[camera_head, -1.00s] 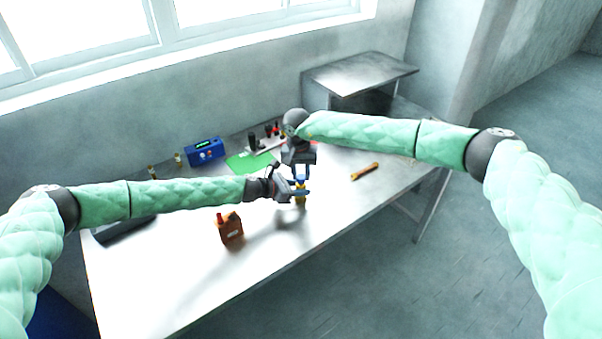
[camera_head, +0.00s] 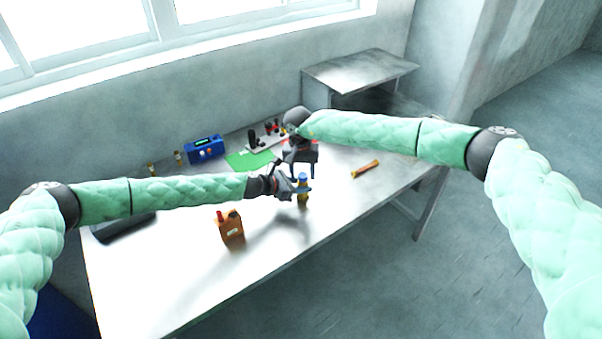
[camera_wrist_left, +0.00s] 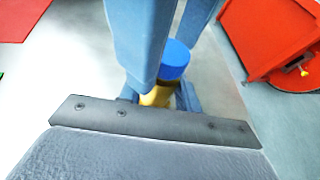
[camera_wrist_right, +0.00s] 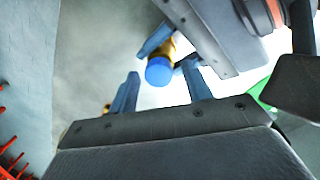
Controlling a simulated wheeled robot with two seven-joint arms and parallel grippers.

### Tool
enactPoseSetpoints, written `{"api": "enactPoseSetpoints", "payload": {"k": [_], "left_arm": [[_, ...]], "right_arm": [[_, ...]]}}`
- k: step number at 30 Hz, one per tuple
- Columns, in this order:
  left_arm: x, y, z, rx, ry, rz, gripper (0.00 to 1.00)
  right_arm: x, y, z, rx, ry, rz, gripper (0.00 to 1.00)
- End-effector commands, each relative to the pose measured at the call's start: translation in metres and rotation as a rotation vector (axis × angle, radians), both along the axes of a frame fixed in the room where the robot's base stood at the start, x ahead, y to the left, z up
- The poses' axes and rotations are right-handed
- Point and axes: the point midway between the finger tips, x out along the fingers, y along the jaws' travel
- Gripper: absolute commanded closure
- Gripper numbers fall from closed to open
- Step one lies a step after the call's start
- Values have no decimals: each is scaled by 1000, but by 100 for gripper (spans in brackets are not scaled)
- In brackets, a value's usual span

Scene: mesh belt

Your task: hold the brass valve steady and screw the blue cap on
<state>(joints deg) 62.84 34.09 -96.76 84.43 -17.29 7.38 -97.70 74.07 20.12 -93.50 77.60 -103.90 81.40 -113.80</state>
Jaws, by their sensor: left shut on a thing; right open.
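The brass valve (camera_head: 303,199) stands on the table with the blue cap (camera_head: 302,177) on its top. In the left wrist view the cap (camera_wrist_left: 175,60) sits above the yellow valve body (camera_wrist_left: 157,96). My left gripper (camera_head: 299,190) is shut on the valve from the left side, below the cap. My right gripper (camera_head: 304,174) is open and empty, just behind and above the cap. In the right wrist view the cap (camera_wrist_right: 159,71) lies beyond my open fingers (camera_wrist_right: 163,92), apart from them. Whether the cap is fully seated cannot be told.
An orange container with a red cap (camera_head: 231,229) stands left of the valve. A blue meter box (camera_head: 205,148), a green mat (camera_head: 248,160) and a rack of tools (camera_head: 266,137) are at the back. An orange-brown tool (camera_head: 366,169) lies right. The table front is clear.

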Motion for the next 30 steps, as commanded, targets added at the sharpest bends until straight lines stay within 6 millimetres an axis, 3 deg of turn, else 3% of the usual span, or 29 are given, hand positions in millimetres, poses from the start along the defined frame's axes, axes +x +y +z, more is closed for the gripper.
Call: {"api": "enactPoseSetpoints", "payload": {"k": [1, 8, 20, 30], "left_arm": [[6, -5, 9, -7, -5, 4, 100], [5, -3, 4, -4, 0, 8, 100], [3, 0, 1, -2, 1, 6, 100], [3, 1, 1, -1, 1, 7, 100]], "right_arm": [[-12, 17, 6, 13, 11, 30, 51], [-9, 17, 35, 16, 6, 29, 51], [-5, 12, 39, 15, 3, 31, 52], [-3, 11, 64, 63, 10, 236, 52]]}}
